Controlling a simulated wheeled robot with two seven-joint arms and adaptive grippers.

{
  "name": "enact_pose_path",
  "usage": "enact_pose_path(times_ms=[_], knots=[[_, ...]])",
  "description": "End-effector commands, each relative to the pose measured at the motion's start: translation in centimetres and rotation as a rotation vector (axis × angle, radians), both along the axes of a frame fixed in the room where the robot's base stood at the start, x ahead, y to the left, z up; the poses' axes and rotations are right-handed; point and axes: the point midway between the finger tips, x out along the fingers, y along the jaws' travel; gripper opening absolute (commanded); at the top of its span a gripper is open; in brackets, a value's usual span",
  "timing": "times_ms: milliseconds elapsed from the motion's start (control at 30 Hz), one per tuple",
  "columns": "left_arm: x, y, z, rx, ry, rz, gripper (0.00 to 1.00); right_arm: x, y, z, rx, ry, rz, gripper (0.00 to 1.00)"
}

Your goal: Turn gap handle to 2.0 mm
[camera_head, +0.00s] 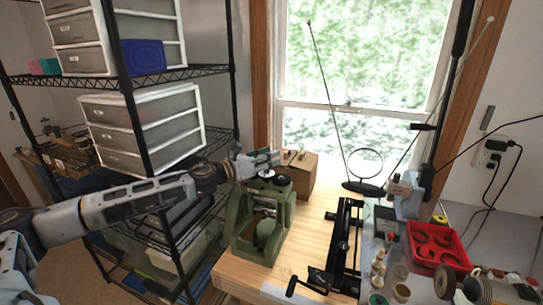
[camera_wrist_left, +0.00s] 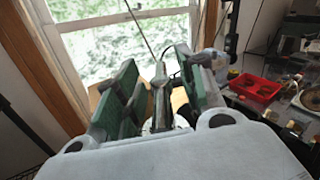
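The green rolling mill (camera_head: 245,240) stands on the wooden bench. Its round black top with the gap handle (camera_head: 277,180) is partly hidden by my left gripper. My left gripper (camera_head: 272,158) is over the top of the mill, level with the handle area. In the left wrist view its dark green-padded fingers (camera_wrist_left: 160,95) stand apart. A narrow grey upright piece (camera_wrist_left: 160,78) shows between them; I cannot tell whether they touch it. The gap scale reading is too small to tell. My right gripper is not in view.
A cardboard box (camera_head: 303,172) sits close behind the mill. A black metal tool (camera_head: 344,245) lies to its right. A red tray (camera_head: 437,243) and small jars are on the right side. A wire shelf (camera_head: 215,72) with drawers stands at the left.

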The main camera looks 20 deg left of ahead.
Motion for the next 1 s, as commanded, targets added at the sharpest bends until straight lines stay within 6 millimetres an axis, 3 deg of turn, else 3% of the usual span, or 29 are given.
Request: enact_pose_path(times_ms=[300, 600, 1000], knots=[[-0.02, -0.05, -0.01, -0.001, 0.000, 0.000, 0.38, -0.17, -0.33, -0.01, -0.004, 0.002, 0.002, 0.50], [-0.03, -0.07, -0.02, -0.001, 0.000, -0.001, 0.00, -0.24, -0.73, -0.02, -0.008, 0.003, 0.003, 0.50], [-0.05, -0.14, -0.07, -0.003, 0.002, -0.025, 0.00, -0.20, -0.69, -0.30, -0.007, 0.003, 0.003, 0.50]])
